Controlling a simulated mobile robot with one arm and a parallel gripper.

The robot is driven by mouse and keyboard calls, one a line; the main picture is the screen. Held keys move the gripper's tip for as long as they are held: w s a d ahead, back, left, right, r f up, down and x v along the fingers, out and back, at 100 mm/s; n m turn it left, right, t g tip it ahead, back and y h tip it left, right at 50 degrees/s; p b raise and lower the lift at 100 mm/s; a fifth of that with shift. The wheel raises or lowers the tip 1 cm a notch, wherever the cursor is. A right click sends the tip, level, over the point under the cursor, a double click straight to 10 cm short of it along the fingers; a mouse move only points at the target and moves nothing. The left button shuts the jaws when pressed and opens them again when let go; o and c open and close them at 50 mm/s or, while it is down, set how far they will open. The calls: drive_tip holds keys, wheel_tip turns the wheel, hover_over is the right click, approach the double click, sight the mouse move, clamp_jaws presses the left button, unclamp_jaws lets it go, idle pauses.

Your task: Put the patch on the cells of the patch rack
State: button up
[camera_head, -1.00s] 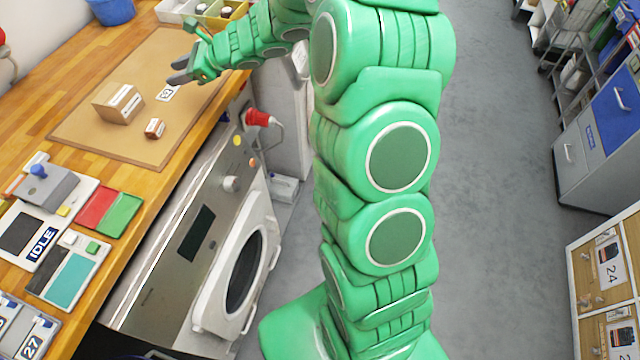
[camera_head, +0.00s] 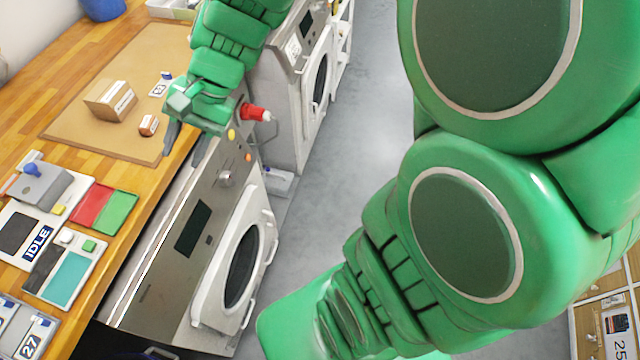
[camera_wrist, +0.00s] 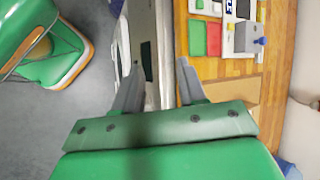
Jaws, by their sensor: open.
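I cannot tell for certain which thing is the patch. A small white card (camera_head: 159,89) with a dark mark lies on the tan mat (camera_head: 75,118). A small brown block (camera_head: 149,125) with a white label sits in front of it. A wooden board with numbered cells (camera_head: 587,318), possibly the patch rack, shows partly at the lower right, mostly hidden behind my arm. My gripper (camera_head: 178,140) is open over the bench's front edge, right of the brown block. In the wrist view its two grey fingers (camera_wrist: 158,85) are apart with nothing between them.
A cardboard box (camera_head: 110,101) stands on the mat. Red and green pads (camera_head: 104,209) and an IDLE device (camera_head: 30,233) lie nearer on the wooden bench. Grey floor is clear at centre.

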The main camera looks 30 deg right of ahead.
drive_tip(key=s+d+n+h, duration=0.3)
drive_tip(key=s+d, duration=0.3)
drive_tip(key=s, duration=0.3)
drive_tip(key=shift+s+d+f+g+h, duration=0.2)
drive_tip(key=shift+s+f+g+h, duration=0.1)
drive_tip(key=shift+g, duration=0.1)
drive_tip(key=s+d+n+h, duration=0.1)
drive_tip(key=s+d, duration=0.1)
drive_tip(key=d, duration=0.1)
drive_tip(key=s+d+n+h, duration=0.1)
drive_tip(key=s+d, duration=0.2)
drive_tip(key=s+d+n+h, duration=0.1)
drive_tip(key=s+d, duration=0.2)
drive_tip(key=shift+d+r+h, duration=0.15)
drive_tip(key=shift+h, duration=0.25)
